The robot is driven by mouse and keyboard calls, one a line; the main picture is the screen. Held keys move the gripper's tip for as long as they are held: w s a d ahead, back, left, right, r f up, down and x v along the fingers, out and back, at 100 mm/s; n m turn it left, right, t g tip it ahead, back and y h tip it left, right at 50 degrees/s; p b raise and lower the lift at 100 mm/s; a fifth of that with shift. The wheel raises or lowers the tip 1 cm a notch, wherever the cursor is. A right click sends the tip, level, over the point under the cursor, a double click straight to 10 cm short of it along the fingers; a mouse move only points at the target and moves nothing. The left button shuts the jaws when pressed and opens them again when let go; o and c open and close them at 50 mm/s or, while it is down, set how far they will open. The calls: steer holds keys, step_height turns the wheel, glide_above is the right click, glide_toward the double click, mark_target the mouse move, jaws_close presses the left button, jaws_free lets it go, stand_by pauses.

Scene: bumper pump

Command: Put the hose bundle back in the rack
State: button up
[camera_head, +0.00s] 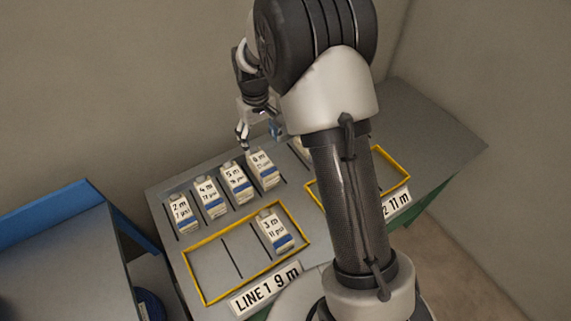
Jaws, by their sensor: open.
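Several white hose bundles with blue bands stand in a row between dark dividers on the grey table. Their labels read 2 m (182,213), 4 m (210,197), 5 m (237,183) and about 6 m (263,170). A bundle marked 3 m, 11 psi (275,231) lies in the right part of the yellow frame (203,297) labelled LINE 1 9 m. My gripper (243,140) is open, above the back edge of the row near the 5 m and 6 m bundles. Nothing shows between its fingers. No separate rack is clearly seen.
A second yellow frame (395,158), with a sign (397,204) ending in 2 11 m, is mostly hidden behind my arm. A pale item (300,148) there is partly covered. A blue-edged bench (60,260) stands left. The table's right end (440,135) is clear.

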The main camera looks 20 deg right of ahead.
steer(key=s+r+m+t, duration=0.1)
steer(key=s+r+t, duration=0.1)
steer(key=s+r, duration=1.4)
steer(key=s+r+m+t, duration=0.1)
steer(key=s+r, duration=0.3)
steer(key=s, duration=1.1)
steer(key=shift+t, duration=0.7)
